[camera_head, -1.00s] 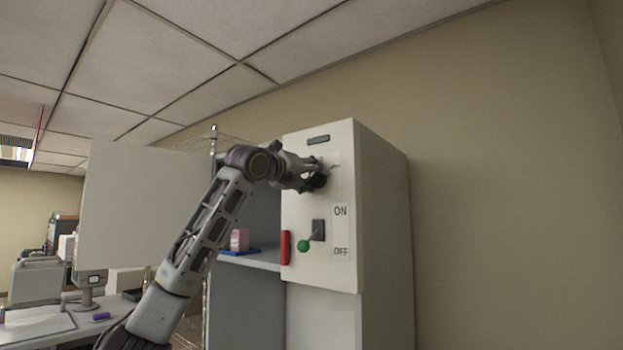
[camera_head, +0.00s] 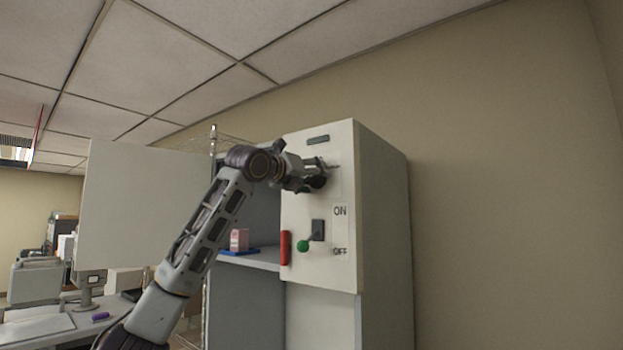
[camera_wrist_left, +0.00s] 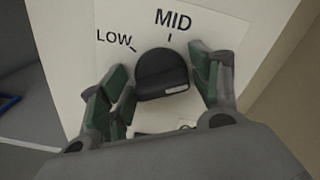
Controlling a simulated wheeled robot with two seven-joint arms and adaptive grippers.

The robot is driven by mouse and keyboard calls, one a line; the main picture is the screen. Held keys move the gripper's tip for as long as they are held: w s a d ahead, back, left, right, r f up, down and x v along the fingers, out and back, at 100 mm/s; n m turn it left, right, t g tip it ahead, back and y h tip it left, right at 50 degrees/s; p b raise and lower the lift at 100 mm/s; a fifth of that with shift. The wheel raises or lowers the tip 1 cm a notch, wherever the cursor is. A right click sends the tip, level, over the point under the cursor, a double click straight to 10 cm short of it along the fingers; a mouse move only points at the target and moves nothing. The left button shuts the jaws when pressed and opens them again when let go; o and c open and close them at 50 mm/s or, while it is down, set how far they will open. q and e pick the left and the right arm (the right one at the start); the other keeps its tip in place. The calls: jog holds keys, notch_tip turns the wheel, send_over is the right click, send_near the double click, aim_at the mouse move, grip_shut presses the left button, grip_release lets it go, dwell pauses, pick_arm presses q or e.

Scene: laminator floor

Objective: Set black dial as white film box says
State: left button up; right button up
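The black dial (camera_wrist_left: 162,72) sits on the white panel of the tall cabinet, with LOW and MID printed above it. A pale mark shows on its lower right rim. Lower lettering is mostly hidden by my gripper. My left gripper (camera_wrist_left: 160,85) has its green-padded fingers on either side of the dial; a narrow gap shows at the left, and I cannot tell whether the right finger touches. In the head view my left gripper (camera_head: 318,173) covers most of the dial at the panel's upper part. I cannot identify a white film box. My right gripper is out of view.
Below the dial are a green-knobbed lever (camera_head: 303,245) by ON and OFF lettering, and a red handle (camera_head: 285,247). A pink box (camera_head: 239,239) stands on a blue tray in the shelf opening.

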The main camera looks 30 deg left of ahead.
pick_arm(q)
jog(key=shift+r, duration=0.1)
jog(key=s+a, duration=0.1)
jog(key=s, duration=1.1)
dwell(0.4)
dwell(0.5)
